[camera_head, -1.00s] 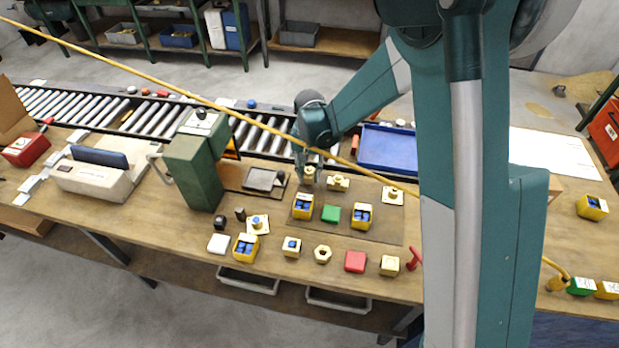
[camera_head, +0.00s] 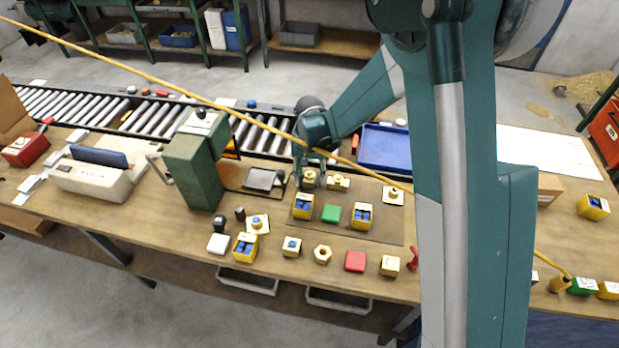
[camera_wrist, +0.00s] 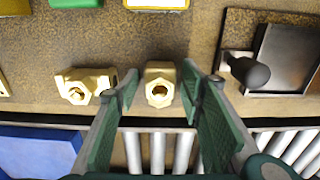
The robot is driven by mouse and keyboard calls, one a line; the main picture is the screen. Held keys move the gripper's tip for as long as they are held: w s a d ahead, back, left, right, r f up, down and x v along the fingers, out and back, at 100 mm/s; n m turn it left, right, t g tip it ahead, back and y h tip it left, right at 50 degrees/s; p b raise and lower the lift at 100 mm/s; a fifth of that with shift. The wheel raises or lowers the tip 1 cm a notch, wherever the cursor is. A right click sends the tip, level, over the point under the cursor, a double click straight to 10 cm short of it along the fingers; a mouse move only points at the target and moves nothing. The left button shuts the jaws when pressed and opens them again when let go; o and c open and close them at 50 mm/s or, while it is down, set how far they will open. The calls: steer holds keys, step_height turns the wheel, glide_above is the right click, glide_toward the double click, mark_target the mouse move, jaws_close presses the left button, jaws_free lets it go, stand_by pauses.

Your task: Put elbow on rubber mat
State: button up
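A brass fitting with a hexagonal open end (camera_wrist: 159,88), which looks like the elbow, stands between the fingers of my gripper (camera_wrist: 160,92) in the wrist view. The fingers are open, with a gap visible on both sides of it. In the head view the fitting (camera_head: 309,180) is partly hidden by my gripper (camera_head: 311,167). A second brass fitting with a side port (camera_wrist: 84,87) sits just beside it, outside the fingers. A dark brown mat (camera_head: 385,229), which appears to be the rubber mat, lies under the yellow bins on the bench.
Yellow bins with blue contents (camera_head: 303,206) and a green block (camera_head: 331,213) stand in front of the fitting. A green press-like machine (camera_head: 195,170) stands left. A grey tray (camera_head: 264,179), blue tray (camera_head: 388,148) and roller conveyor (camera_head: 160,120) lie nearby. A yellow cable (camera_head: 250,116) crosses the head view.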

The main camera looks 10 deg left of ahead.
mark_target(311, 173)
steer(key=shift+r, duration=0.2)
step_height(311, 173, up, 12)
steer(key=shift+f+p, duration=0.1)
steer(key=shift+p, duration=0.7)
stand_by(0.6)
steer(key=s+d+r+t, duration=0.2)
steer(key=s+d+r, duration=0.2)
steer(key=d+r, duration=0.6)
steer(key=s+d+r+t, duration=0.1)
steer(key=s+d+r, duration=0.5)
steer(key=d, duration=0.5)
steer(key=s+d+r+t, duration=0.2)
steer(key=s+d, duration=0.6)
steer(key=s+d+r+t, duration=0.1)
steer(key=s+d+t, duration=0.1)
steer(key=s+d, duration=0.6)
steer(key=shift+s+d+r, duration=0.35)
steer(key=shift+s+d, duration=0.05)
steer(key=shift+d, duration=0.1)
